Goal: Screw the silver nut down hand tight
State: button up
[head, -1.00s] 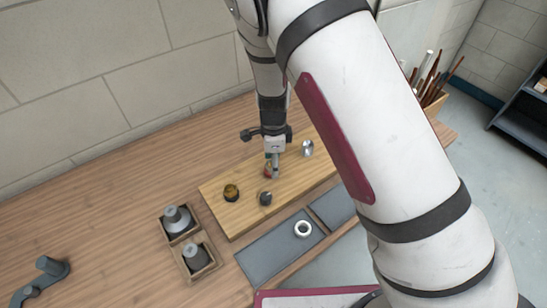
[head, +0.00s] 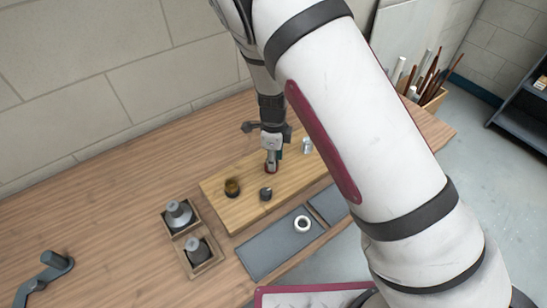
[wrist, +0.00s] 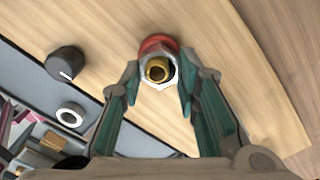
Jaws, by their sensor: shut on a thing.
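The silver nut (wrist: 172,78) shows in the wrist view as a pale hex rim around a brass tube end (wrist: 156,70). A red collar (wrist: 155,43) sits behind it, over the wooden board (head: 225,217). My gripper (wrist: 159,82) has its two teal-padded fingers on either side of the nut, shut on it. In the head view my gripper (head: 271,168) points down at the board, with red showing at its tip. The nut itself is mostly hidden there, and its thread cannot be seen.
On the board stand a brass fitting (head: 232,187), a dark knob (head: 265,194) and a shiny metal part (head: 307,146). A white ring (head: 302,224) lies on a grey tray (head: 268,251). Two boxed grey parts (head: 178,214) (head: 197,250) stand left. The table's left side is mostly clear.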

jog(key=m, duration=0.5)
jog(key=shift+s+m, duration=0.1)
jog(key=shift+m, duration=0.3)
jog(key=o, duration=2)
jog(key=shift+o, duration=0.2)
jog(key=shift+f, duration=0.1)
jog(key=shift+p, duration=0.3)
jog(key=shift+r+p, duration=0.65)
jog(key=shift+r, duration=1.9)
